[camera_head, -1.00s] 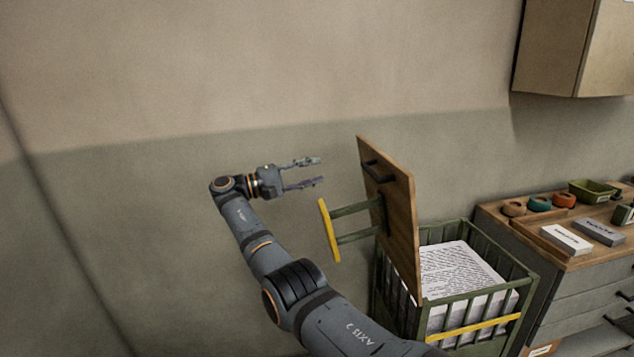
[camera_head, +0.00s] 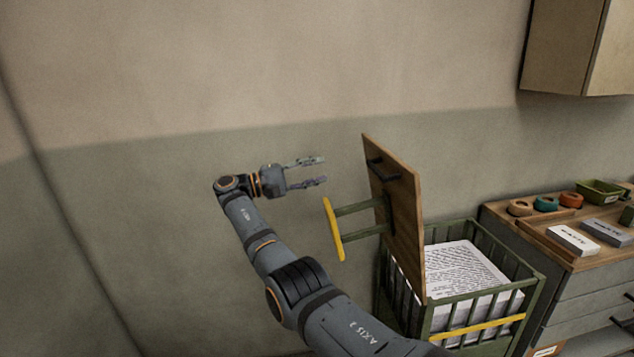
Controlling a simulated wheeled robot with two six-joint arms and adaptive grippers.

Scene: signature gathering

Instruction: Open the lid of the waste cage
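The waste cage (camera_head: 475,325) is a green barred bin with a yellow strip on its front, at the lower right. A stack of printed paper (camera_head: 462,270) lies inside it. Its wooden lid (camera_head: 405,215) stands up, near vertical, at the cage's left side. The lid carries a black handle (camera_head: 383,170) and a yellow bar (camera_head: 333,228) on two green rods. My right gripper (camera_head: 325,171) is open and empty, left of the lid's upper part and apart from it. My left gripper is not in view.
A drawer cabinet (camera_head: 585,295) stands right of the cage, with tape rolls (camera_head: 545,203), boxes (camera_head: 573,240) and a green tray (camera_head: 600,191) on top. A wall cupboard (camera_head: 570,50) hangs at the upper right. The wall area left of my arm is clear.

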